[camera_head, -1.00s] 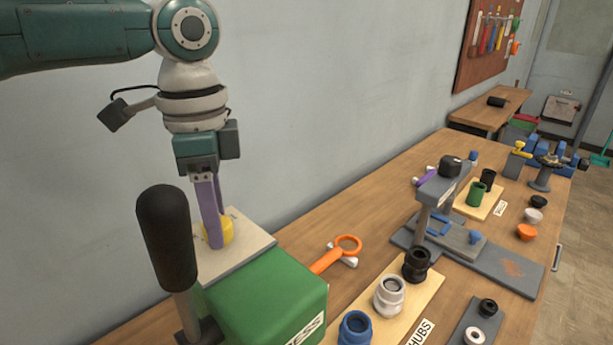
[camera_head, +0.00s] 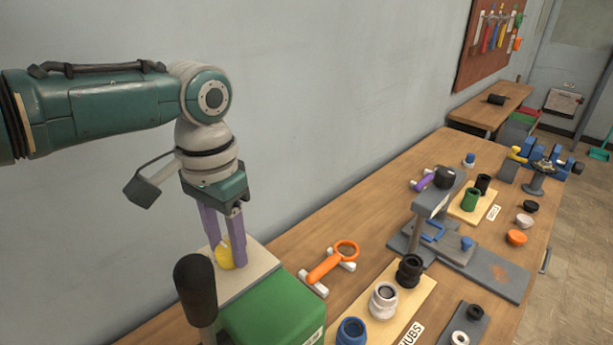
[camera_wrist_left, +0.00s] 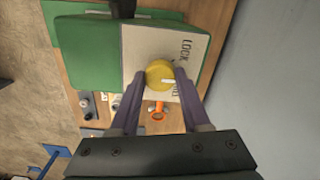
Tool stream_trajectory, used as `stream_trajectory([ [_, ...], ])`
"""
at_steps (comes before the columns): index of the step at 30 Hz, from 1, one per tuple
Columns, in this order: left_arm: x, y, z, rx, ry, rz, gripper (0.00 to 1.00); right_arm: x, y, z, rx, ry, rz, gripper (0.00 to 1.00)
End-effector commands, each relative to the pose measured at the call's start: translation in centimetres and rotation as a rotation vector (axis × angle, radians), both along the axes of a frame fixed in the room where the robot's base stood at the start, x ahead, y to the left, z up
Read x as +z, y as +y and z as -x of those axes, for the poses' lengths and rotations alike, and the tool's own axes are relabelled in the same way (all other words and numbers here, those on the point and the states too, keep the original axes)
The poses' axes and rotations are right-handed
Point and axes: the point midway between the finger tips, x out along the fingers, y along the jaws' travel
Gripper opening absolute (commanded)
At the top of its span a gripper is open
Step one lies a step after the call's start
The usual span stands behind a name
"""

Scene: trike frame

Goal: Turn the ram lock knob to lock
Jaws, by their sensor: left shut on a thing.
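The ram lock knob (camera_head: 225,258) is yellow and round. It stands on the pale top plate (camera_head: 258,268) of the green press (camera_head: 285,312). My left gripper (camera_head: 230,262) reaches down from above with its purple fingers shut on the knob. In the left wrist view the knob (camera_wrist_left: 160,74) sits between the fingertips, with a white pointer mark on its face. The word LOCK shows on the plate (camera_wrist_left: 190,35) above it, and other lettering beside the knob is partly hidden by a finger. My right gripper is not in view.
A black-handled lever (camera_head: 195,290) stands in front of the press. An orange ring-ended tool (camera_head: 332,262) lies right of it. A board of hubs (camera_head: 420,300) and a grey stand (camera_head: 425,215) are further right. The wall is close behind my left arm.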

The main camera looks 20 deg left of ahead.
Motion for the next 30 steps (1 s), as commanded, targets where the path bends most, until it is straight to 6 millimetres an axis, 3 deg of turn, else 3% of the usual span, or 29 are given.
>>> stream_trajectory([
  [18, 0.2, -0.1, 0.0, 0.557, 0.002, 0.003, 0.0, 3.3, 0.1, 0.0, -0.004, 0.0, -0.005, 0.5],
  [30, 0.1, 0.0, 0.0, 0.755, -0.001, 0.0, 0.0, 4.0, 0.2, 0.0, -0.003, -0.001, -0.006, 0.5],
])
